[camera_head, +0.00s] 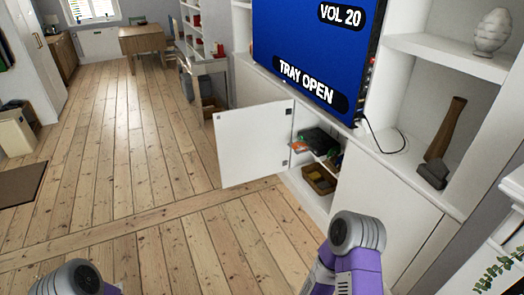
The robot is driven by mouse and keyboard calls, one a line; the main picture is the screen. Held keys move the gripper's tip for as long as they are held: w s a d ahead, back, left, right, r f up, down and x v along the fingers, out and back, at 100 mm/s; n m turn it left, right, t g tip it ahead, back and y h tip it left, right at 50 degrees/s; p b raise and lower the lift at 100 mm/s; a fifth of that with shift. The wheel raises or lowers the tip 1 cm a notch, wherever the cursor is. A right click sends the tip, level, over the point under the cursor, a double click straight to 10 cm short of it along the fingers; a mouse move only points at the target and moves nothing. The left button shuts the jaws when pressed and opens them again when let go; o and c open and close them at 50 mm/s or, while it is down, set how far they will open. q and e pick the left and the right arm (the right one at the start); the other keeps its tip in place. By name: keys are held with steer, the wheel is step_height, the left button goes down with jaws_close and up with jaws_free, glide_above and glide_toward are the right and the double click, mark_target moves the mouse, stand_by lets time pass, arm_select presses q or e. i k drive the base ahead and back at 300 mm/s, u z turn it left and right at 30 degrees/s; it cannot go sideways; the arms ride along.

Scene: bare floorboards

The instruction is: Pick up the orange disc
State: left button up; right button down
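A small orange shape, which looks like the orange disc (299,147), shows inside the open cabinet below the television. It lies at the left front of a black player (318,139), seemingly on its extended tray; it is too small to tell exactly. The cabinet door (252,145) stands swung open to the left of it. Only purple and grey links of my two arms show at the bottom edge, at the lower left and lower right.
The television (315,45) reads "TRAY OPEN" and "VOL 20". A brown box (319,180) sits on the cabinet's lower shelf. The floorboards (130,190) in front and to the left are clear.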

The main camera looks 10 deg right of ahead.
mark_target(299, 146)
steer(key=u, duration=0.2)
steer(key=i, duration=1.25)
steer(key=z, duration=0.4)
steer(key=i, duration=1.7)
steer(key=z, duration=1.75)
steer(key=i, duration=0.65)
steer(key=z, duration=0.5)
